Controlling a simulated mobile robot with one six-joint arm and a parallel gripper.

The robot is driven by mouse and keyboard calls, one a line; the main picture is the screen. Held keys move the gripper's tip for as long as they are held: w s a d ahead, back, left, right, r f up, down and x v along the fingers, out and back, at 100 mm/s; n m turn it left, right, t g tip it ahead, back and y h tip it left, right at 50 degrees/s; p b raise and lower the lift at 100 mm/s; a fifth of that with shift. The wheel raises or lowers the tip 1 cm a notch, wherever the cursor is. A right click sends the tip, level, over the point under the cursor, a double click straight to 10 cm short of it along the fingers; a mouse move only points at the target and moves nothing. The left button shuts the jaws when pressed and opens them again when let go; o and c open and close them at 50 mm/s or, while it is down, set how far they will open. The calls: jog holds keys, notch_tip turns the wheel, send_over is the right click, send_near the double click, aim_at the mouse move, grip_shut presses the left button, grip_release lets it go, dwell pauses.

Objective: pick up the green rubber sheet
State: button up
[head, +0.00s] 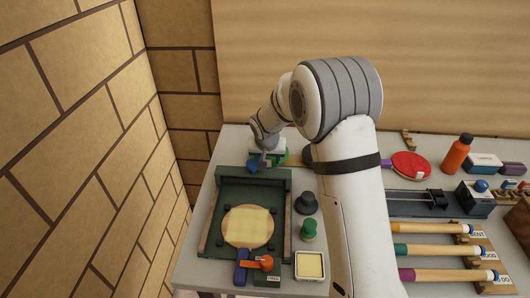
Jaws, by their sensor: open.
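My gripper (262,162) is at the back left of the table, just behind the dark green frame. Its jaws are open, but small and partly hidden by my wrist. A bright green piece (282,157) shows beside and under the gripper; it may be the green rubber sheet, but most of it is hidden. I cannot tell whether the gripper touches it.
A dark knob-like piece (307,203), a green one (308,230), a yellow-topped box (310,266) and an orange-handled tool (256,262) stand near the frame. A brick wall (80,130) borders the left.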

jog(key=c, duration=1.1)
jog(key=shift+o, duration=0.2)
jog(key=shift+r, duration=0.15)
